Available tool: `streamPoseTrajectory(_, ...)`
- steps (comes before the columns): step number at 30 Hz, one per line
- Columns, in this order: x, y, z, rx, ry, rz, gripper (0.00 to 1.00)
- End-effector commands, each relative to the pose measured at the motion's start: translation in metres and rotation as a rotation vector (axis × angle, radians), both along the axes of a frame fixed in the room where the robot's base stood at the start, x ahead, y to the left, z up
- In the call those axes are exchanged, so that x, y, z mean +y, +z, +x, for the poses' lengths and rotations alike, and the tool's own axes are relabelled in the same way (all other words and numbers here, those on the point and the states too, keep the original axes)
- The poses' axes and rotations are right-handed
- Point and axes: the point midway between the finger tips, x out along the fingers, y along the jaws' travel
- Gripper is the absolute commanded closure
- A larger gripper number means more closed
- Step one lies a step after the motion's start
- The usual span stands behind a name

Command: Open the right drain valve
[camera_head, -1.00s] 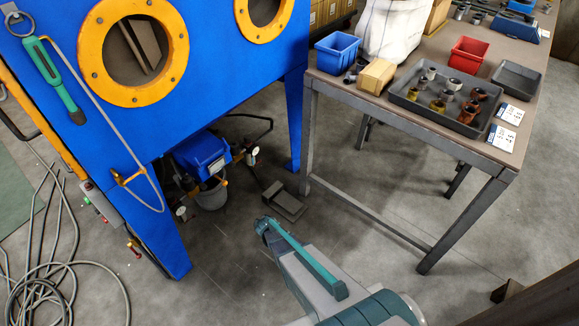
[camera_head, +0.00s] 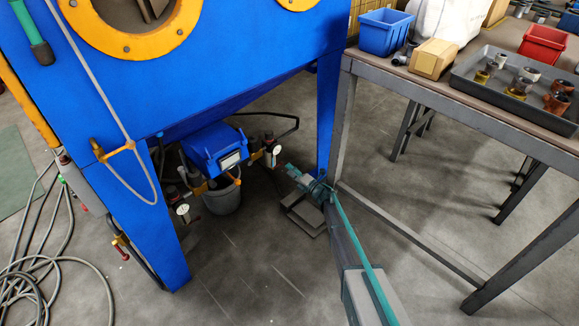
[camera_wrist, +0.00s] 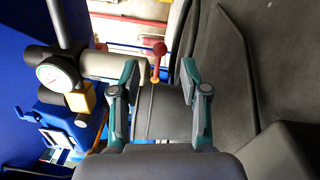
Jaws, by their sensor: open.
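The right drain valve shows in the wrist view as a small red lever (camera_wrist: 158,50) on a cylindrical dark filter body (camera_wrist: 160,110). In the head view the right filter and gauge assembly (camera_head: 270,150) sits under the blue cabinet, right of the blue box; its lever is too small to make out. My gripper (camera_head: 291,170) is low beside the cabinet's right leg, just right of that assembly. In the wrist view my gripper (camera_wrist: 160,72) is open and empty, with the red lever in view between its teal fingertips. I cannot tell how deep the lever lies between them.
The wrist view also shows a round gauge (camera_wrist: 58,75) left of the fingers. The blue cabinet leg (camera_head: 328,120) and a floor pedal (camera_head: 303,215) are close to my gripper. A grey workbench (camera_head: 450,100) stands right. A second gauge assembly (camera_head: 183,207) is at left.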

Motion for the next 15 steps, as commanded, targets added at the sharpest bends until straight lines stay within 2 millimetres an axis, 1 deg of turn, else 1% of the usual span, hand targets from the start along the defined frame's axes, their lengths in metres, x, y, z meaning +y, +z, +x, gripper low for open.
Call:
streamPoseTrajectory(12,0.04,-0.001,0.037,0.003,-0.003,0.002,0.55)
streamPoseTrajectory(15,0.047,0.0,0.043,0.003,-0.003,0.002,0.55)
